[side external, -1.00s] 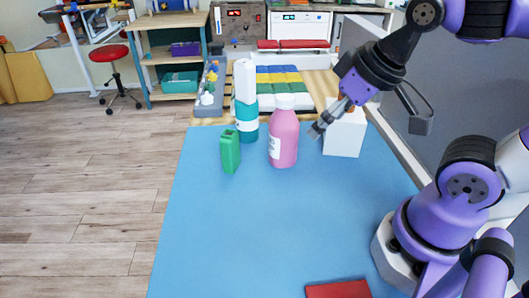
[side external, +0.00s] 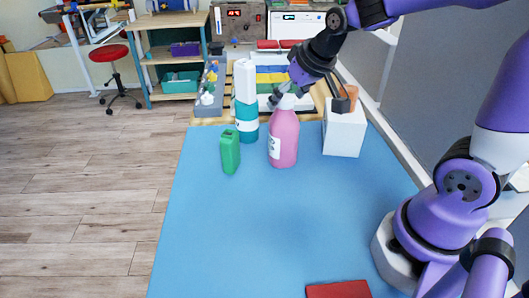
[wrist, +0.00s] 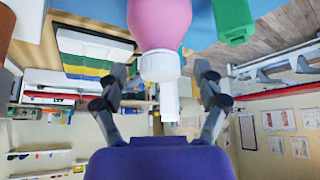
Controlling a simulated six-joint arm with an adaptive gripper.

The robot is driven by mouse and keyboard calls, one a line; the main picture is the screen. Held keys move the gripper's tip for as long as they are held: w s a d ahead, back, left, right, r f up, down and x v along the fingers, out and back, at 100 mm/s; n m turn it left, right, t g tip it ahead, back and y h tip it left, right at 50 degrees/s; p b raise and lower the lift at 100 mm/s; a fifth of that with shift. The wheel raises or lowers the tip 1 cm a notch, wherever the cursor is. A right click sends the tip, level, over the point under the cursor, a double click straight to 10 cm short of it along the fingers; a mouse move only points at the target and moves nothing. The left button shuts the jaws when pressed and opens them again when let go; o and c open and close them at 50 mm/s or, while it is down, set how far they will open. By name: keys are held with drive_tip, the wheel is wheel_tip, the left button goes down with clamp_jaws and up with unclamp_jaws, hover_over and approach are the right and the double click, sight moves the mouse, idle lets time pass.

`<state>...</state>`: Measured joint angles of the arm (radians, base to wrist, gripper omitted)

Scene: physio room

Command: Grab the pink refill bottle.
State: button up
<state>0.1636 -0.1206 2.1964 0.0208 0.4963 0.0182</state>
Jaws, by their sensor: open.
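The pink refill bottle (side external: 284,138) stands upright on the blue mat, with a white cap and a white label. My gripper (side external: 278,100) is at its cap, tilted down to the left, and partly hides the cap in the side view. In the wrist view the pink bottle (wrist: 160,22) shows upside down at the top. Its white cap (wrist: 160,66) lies between the two spread fingers of my gripper (wrist: 160,72). The fingers are open, with gaps visible on both sides.
A green bottle (side external: 230,152) and a teal bottle with a white top (side external: 246,122) stand left of the pink one. A white box (side external: 344,134) stands to its right. A red flat object (side external: 338,290) lies at the mat's near edge. The blue mat's (side external: 240,230) middle is clear.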

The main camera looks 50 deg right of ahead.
drive_tip(key=shift+x, duration=0.85)
clamp_jaws()
drive_tip(key=shift+a+r, duration=0.1)
